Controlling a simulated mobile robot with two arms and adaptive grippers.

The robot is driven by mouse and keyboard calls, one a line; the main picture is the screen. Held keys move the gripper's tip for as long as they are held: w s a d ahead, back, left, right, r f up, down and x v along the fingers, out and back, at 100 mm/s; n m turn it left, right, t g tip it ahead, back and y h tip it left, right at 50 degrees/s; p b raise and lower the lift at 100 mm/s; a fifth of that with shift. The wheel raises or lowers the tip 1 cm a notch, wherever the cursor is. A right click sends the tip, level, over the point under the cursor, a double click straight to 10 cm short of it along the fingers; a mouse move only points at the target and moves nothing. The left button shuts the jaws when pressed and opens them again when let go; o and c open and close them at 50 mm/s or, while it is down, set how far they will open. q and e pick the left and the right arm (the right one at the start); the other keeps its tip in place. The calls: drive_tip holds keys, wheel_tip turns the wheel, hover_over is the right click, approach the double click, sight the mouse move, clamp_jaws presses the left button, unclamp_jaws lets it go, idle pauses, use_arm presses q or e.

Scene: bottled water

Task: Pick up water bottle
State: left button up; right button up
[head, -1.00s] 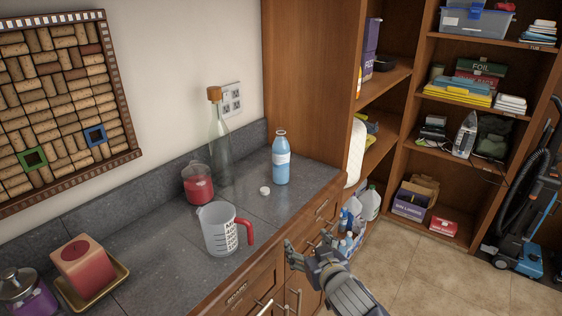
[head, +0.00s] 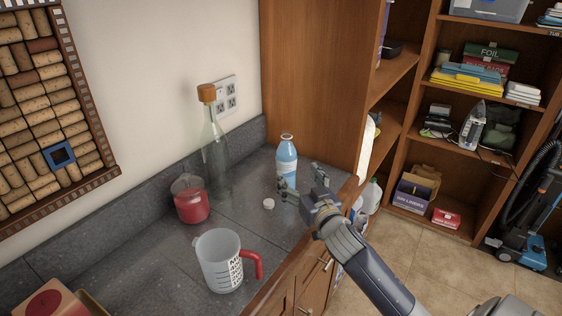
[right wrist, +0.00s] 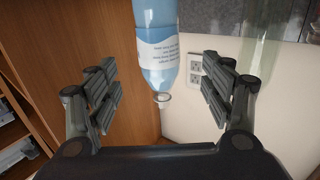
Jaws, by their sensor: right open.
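The water bottle (head: 287,157) is clear with blue contents and a pale label. It stands uncapped on the grey counter near the tall wooden cabinet. My right gripper (head: 303,183) is open and empty just in front of the bottle, its fingers toward it and partly covering its lower part. In the right wrist view the bottle (right wrist: 158,45) appears neck down, between and beyond the two open fingers (right wrist: 160,90), and no finger touches it there. My left gripper is not in view.
A white cap (head: 268,204) lies left of my right gripper. A measuring cup (head: 220,262) with a red handle, a red candle jar (head: 190,203) and a tall corked glass bottle (head: 214,150) stand further left. The tall wooden cabinet (head: 310,80) closes off the counter's far end.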

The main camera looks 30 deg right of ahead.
sight(290, 166)
drive_tip(key=x, duration=0.3)
drive_tip(key=shift+w+r+p, duration=0.25)
drive_tip(key=shift+r+p, duration=0.05)
drive_tip(key=shift+w+d+f, duration=0.1)
drive_tip(key=shift+w, duration=0.15)
drive_tip(key=shift+w+d+f, duration=0.1)
drive_tip(key=shift+w, duration=0.2)
drive_tip(key=x, duration=0.1)
drive_tip(key=p+x, duration=0.1)
drive_tip(key=x, duration=0.2)
drive_tip(key=shift+w+f, duration=0.15)
drive_tip(key=shift+f, duration=0.15)
drive_tip(key=shift+w+d, duration=0.1)
drive_tip(key=shift+w, duration=0.15)
drive_tip(key=c, duration=1.5)
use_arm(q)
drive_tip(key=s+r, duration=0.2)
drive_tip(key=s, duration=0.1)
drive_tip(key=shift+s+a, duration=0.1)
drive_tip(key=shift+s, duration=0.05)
use_arm(e)
drive_tip(key=shift+r, duration=0.1)
drive_tip(key=shift+c, duration=0.8)
